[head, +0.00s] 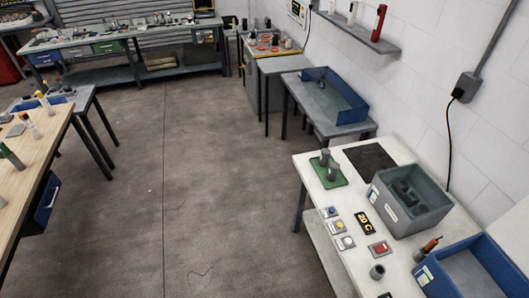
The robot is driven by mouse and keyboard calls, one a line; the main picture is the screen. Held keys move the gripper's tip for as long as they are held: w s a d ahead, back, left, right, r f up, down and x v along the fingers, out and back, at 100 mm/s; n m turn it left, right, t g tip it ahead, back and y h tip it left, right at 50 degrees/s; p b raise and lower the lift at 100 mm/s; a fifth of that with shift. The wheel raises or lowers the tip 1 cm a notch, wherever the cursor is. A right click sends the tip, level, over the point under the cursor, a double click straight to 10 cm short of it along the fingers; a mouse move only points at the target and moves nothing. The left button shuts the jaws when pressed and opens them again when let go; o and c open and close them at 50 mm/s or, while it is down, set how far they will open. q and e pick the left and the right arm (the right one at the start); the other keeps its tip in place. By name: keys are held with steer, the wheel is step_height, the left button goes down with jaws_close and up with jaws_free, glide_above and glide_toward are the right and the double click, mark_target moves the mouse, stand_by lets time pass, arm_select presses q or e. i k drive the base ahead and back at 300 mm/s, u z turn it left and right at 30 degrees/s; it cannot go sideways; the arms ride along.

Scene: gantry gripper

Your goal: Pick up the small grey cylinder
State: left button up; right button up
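A small grey cylinder (377,271) stands upright near the front edge of the white table (312,178) at the right. Its top looks dark, perhaps hollow. Two other grey cylinder-like pieces (333,170) stand on a green board (322,180) at the far left corner of the same table. The picture alone does not tell which one the task names. Neither of my grippers shows in the head view.
A grey bin (408,221) with dark shapes inside, a blue bin (428,277), an orange-handled tool (428,246), a black mat (370,162) and several button boxes (345,242) share the white table. A wooden table (42,140) stands left. The floor between is clear.

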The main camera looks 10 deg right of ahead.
mark_target(325, 155)
steer(key=u, duration=0.35)
steer(key=i, duration=2.85)
steer(key=z, duration=2.6)
